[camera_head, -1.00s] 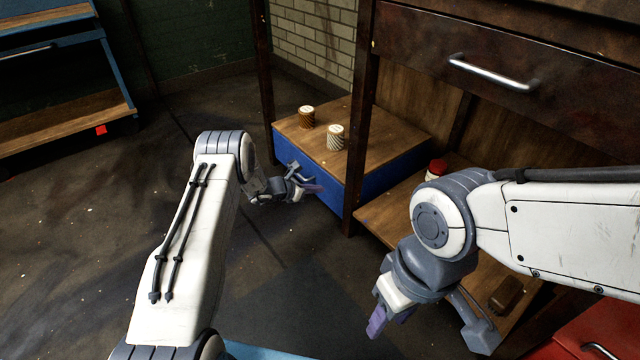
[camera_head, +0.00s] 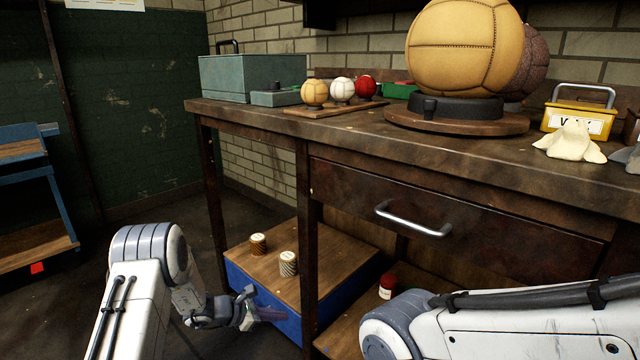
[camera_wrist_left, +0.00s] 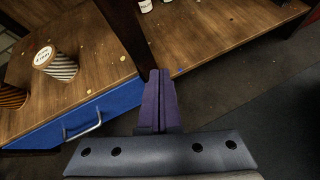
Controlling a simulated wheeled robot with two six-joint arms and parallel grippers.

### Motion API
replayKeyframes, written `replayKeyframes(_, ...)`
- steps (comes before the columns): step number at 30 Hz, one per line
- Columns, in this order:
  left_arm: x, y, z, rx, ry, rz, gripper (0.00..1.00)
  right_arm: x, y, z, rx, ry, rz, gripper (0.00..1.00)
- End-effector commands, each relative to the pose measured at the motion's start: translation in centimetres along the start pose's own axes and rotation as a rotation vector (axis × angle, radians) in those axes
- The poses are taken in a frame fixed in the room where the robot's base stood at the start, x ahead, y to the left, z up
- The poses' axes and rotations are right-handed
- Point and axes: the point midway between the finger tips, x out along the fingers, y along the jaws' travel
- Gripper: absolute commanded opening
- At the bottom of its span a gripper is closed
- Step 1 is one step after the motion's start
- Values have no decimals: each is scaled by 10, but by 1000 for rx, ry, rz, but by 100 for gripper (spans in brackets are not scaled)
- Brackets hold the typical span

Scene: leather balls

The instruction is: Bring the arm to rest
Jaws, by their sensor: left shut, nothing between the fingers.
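My left gripper (camera_head: 272,314) is in front of the blue box with a wooden top (camera_head: 322,270) under the bench. Its purple fingers (camera_wrist_left: 158,100) are together in the left wrist view, with nothing between them. Two thread spools stand on the wooden top: a brown one (camera_head: 258,244) and a pale striped one (camera_head: 288,264). The striped spool also shows in the left wrist view (camera_wrist_left: 60,66). The gripper is apart from both spools. My right arm comes in at the lower right, and its gripper is below the picture.
The workbench (camera_head: 260,122) carries a large tan leather ball (camera_head: 462,48), three small balls, a grey toolbox (camera_head: 250,76) and a yellow box (camera_head: 578,120). A dark table leg (camera_head: 308,240) stands close to the left gripper. A red-capped jar (camera_head: 388,286) is on the lower shelf.

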Motion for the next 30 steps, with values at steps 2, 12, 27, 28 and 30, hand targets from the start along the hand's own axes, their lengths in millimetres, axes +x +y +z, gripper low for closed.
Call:
replayKeyframes(2, -7, -35, 62, 177, 9, -123, 0, -14, -1, -1, 0, 0, 0, 45)
replayKeyframes(12, -93, -224, 214, 1023, 41, -656, 0, -51, -4, -3, 0, 0, 0, 45)
replayKeyframes(27, -268, -349, 232, 2148, 45, -1145, 0, -93, -7, -5, 0, 0, 0, 45)
replayKeyframes(28, -274, -350, 231, 2196, 46, -1159, 0, -95, -7, -5, 0, 0, 0, 45)
replayKeyframes(30, -288, -352, 229, 2305, 48, -1190, 0, -99, -7, -5, 0, 0, 0, 45)
